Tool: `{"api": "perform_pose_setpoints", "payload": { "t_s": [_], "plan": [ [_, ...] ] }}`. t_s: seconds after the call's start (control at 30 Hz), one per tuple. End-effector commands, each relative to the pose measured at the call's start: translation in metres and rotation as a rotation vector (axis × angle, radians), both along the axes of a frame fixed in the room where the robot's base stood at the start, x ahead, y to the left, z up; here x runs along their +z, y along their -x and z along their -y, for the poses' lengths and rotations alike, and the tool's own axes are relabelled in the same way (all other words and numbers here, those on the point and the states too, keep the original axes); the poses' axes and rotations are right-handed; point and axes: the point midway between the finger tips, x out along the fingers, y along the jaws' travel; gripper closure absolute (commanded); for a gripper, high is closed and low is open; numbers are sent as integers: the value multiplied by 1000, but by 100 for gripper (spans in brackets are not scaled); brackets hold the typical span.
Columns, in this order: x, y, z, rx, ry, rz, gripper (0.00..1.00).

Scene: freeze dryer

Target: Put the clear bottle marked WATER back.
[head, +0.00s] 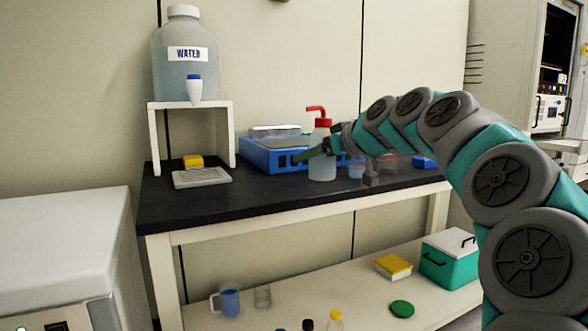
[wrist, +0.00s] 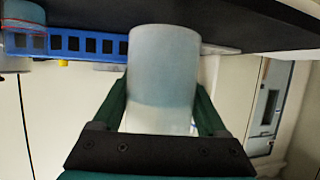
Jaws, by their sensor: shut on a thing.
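A clear wash bottle (head: 321,170) with a red cap and bent red spout is upright at the black bench top. My gripper (head: 318,150) is shut around its upper body, coming from the right. In the wrist view the bottle's pale body (wrist: 164,60) fills the space between the two green fingers of my gripper (wrist: 161,100). No marking on this bottle can be read. I cannot tell whether its base touches the bench. A large jug (head: 185,85) labelled WATER, with a white cap and tap, stands on a white stand (head: 160,140) at the left.
Behind the bottle is a blue rack or device (head: 262,155). Small beakers (head: 357,171) stand close to its right. The bench top (head: 240,188) is clear at front left. A lower shelf holds several items.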

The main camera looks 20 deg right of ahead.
Motion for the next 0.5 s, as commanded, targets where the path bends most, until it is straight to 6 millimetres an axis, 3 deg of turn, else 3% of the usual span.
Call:
{"api": "perform_pose_setpoints", "payload": {
  "t_s": [0.1, 0.5],
  "plan": [
    [-4, -25, 1, -2, 1, -3, 97],
    [-10, -91, 3, -2, 0, -1, 97]
  ]
}}
